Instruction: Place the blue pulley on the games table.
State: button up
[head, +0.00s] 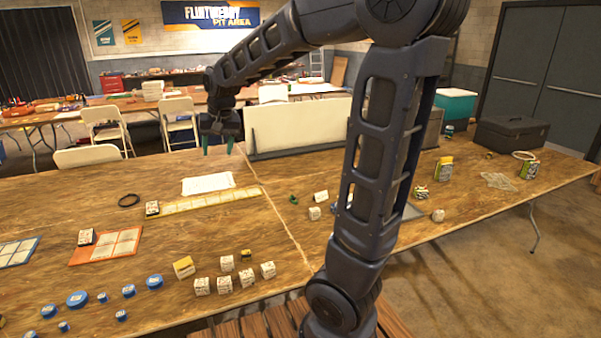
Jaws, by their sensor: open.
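Several blue round pieces that look like pulleys lie at the front left of the near wooden table, the largest (77,299) left of another wide one (155,282). Smaller ones lie around them; I cannot tell which is the task's pulley. The near wooden table (60,205) carries game-like boards, but no label shows that it is the games table. My gripper (218,151), with green fingertips, is open and empty, pointing down above the table's far part, well away from the blue pieces.
White blocks (202,286) stand beside the blue pieces. An orange board (105,257) and a yellow strip (210,201) lie farther back. A white panel (298,126) stands at the far edge. A black toolbox (511,133) sits right. Bare wood is left of the black ring (129,200).

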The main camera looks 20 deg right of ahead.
jog(key=s+d+f+t+h, duration=0.1)
jog(key=s+d, duration=1.6)
jog(key=s, duration=0.4)
jog(key=shift+s+d+f+h, duration=0.3)
jog(key=shift+s+d+f, duration=0.05)
jog(key=shift+d+f, duration=0.05)
